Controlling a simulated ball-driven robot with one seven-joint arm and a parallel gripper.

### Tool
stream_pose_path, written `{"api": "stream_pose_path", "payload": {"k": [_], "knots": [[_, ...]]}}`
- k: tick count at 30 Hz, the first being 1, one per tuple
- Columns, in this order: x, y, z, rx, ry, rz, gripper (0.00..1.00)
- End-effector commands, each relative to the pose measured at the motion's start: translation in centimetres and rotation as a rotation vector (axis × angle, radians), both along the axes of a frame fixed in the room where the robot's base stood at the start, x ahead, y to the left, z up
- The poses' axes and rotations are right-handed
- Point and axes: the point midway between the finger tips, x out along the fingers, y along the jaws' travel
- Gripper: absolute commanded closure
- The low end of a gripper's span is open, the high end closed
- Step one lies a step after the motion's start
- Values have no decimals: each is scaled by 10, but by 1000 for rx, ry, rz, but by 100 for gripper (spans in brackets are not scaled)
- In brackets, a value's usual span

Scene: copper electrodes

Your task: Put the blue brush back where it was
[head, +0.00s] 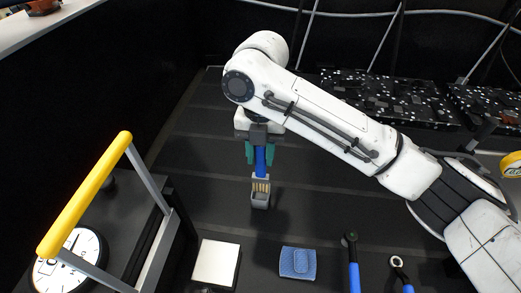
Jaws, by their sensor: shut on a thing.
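My gripper (263,152) points down near the middle of the head view, at the end of my white arm. Its green fingers are shut on the blue handle of the blue brush (260,162). The brush is upright, with its pale bristle end (261,186) pointing down. A small grey holder (260,201) is directly below the bristles. The brush's lower end overlaps the holder in this view. I cannot tell whether it is inside the holder or just above or behind it.
A white square block (216,262), a blue sponge-like pad (298,262) and two blue-handled tools (353,270) (402,275) lie at the front. A yellow-handled frame (88,190) with a round dial (75,262) stands at left. Dark speckled plates (390,97) lie at the back right. Dark surface around the holder is clear.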

Motion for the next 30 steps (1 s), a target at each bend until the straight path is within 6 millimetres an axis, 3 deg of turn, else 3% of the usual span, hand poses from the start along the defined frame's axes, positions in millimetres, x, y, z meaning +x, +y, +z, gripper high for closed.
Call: {"api": "stream_pose_path", "payload": {"k": [9,17,23,30], "knots": [[0,0,1,0,-1,0,43],[0,0,3,0,-2,0,43],[2,0,22,1,-3,1,43],[7,-2,75,-2,-8,0,43]]}}
